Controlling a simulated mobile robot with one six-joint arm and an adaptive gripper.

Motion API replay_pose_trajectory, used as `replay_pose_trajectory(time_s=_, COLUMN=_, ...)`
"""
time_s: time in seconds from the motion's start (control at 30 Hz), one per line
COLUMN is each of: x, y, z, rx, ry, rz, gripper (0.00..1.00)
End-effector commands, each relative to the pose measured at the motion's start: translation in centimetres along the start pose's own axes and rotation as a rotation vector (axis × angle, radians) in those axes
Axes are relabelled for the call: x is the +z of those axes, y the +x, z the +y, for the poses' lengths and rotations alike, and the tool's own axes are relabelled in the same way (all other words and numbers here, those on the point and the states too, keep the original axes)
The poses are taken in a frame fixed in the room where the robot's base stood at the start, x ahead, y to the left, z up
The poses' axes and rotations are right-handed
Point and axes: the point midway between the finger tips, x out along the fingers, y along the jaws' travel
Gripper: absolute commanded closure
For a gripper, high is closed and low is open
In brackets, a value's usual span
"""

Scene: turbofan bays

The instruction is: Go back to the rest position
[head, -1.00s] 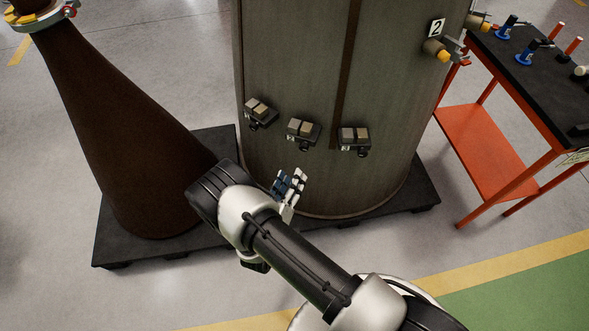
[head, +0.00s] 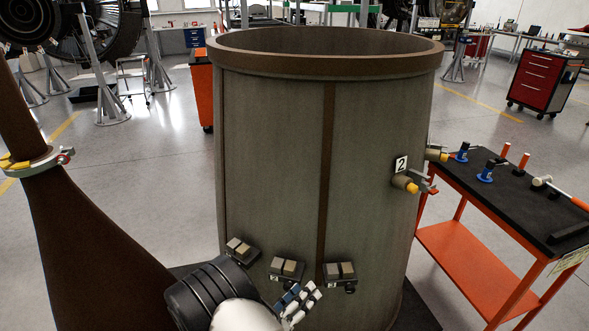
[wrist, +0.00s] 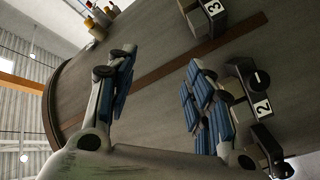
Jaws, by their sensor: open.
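My gripper (head: 297,301) is low in front of the large grey-brown cylinder (head: 270,150) in the head view, just below the middle latch block (head: 286,269). In the wrist view its two blue-padded fingers stand well apart, with nothing between them, and the cylinder wall lies beyond. The gripper (wrist: 158,98) is open and empty. In the wrist view the block marked 2 (wrist: 262,110) shows close to the right finger. I cannot tell whether they touch. The block marked 3 (wrist: 212,12) is further up.
A brown tapered cone (head: 90,240) stands to the left. An orange cart (head: 455,250) with a black top holding tools stands to the right. Yellow-tipped fittings (head: 405,184) stick out from the cylinder by a plate marked 2 (head: 401,164).

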Motion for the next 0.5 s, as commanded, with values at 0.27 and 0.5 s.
replay_pose_trajectory(time_s=0.27, x=-0.5, y=3.9, z=15.4, rx=0.123, ry=-0.130, rz=-0.500, gripper=0.52)
replay_pose_trajectory(time_s=0.5, x=2.0, y=2.1, z=25.5, rx=-0.012, ry=-0.148, rz=-0.889, gripper=0.52)
